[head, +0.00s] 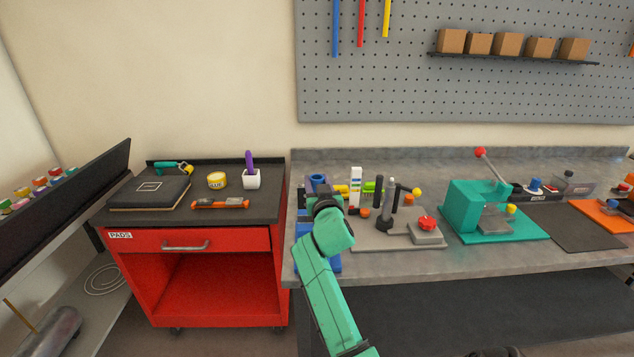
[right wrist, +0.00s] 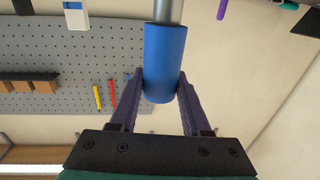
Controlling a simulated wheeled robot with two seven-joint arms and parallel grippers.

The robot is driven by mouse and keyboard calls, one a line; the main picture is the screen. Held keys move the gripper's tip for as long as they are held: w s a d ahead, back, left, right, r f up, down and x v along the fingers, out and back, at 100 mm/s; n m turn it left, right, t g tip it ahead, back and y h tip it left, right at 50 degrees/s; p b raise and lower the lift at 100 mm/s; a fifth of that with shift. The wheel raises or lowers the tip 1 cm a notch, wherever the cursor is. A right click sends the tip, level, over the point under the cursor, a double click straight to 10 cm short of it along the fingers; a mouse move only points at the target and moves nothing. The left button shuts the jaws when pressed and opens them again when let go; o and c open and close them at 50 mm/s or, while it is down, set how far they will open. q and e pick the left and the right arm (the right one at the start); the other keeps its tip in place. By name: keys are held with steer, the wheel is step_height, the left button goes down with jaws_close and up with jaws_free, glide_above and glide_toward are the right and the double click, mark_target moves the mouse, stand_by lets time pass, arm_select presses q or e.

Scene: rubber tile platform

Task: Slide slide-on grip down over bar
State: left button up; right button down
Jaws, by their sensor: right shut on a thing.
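The slide-on grip is a blue cylinder (right wrist: 165,60), held between the two dark fingers of my right gripper (right wrist: 161,88) in the right wrist view. A grey metal bar (right wrist: 169,10) runs in line with it and meets its far end at the top of that view; how far the bar goes inside is hidden. In the head view my right gripper (head: 325,203) is at the left end of the bench, with the blue grip (head: 317,179) showing just above it. My arm hides most of the blue stand (head: 303,226) there. My left gripper is not in view.
A grey fixture plate (head: 375,238) with a lever and red knob stands right of my arm. A teal press (head: 470,207) is further right. Left is a red cart (head: 150,275) with a case, tape and cup on top. A pegboard (head: 440,90) hangs behind.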

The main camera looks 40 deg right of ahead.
steer(key=shift+f+b, duration=2.6)
steer(key=shift+f, duration=0.5)
steer(key=shift+c, duration=1.4)
jaws_free()
steer(key=b+v, duration=0.2)
steer(key=v, duration=1.2)
steer(key=shift+s+a, duration=0.2)
steer(key=shift+s, duration=0.05)
